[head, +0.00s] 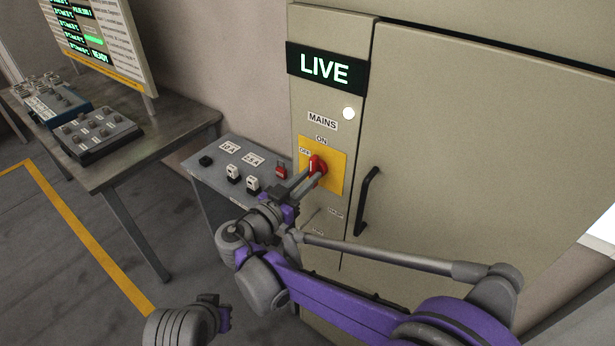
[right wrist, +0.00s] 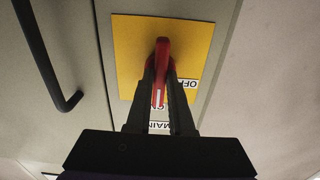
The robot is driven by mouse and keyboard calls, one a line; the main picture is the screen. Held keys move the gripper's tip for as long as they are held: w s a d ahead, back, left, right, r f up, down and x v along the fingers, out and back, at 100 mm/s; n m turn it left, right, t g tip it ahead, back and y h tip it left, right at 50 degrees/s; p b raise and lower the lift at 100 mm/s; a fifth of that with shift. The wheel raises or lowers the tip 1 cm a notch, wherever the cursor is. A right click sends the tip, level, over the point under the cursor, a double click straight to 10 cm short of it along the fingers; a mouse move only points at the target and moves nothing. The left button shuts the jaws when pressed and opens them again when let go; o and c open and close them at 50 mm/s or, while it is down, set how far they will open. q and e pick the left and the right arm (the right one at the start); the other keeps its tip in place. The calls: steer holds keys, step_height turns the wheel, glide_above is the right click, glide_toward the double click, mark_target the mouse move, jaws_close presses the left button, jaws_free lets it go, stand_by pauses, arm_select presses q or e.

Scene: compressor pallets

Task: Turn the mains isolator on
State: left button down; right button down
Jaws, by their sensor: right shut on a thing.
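The mains isolator is a red rotary handle (head: 317,164) on a yellow plate (head: 336,172) on the beige cabinet's narrow left panel. ON is marked above the plate and OFF at its upper left. A lit sign (head: 325,69) above reads LIVE, and a round white lamp (head: 348,113) glows below it. My right gripper (head: 308,181) is shut on the red handle. In the right wrist view its two fingers (right wrist: 168,95) lie on either side of the red handle (right wrist: 162,60). Part of my left arm shows at the bottom left, but its fingertips are not clear.
A low grey bench (head: 222,171) with fuse-like parts and a red padlock-like piece (head: 281,172) stands left of the cabinet. A black door handle (head: 368,200) is right of the isolator. A table (head: 130,165) with control boxes and a display board stands further left.

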steer(key=c, duration=0.8)
jaws_free()
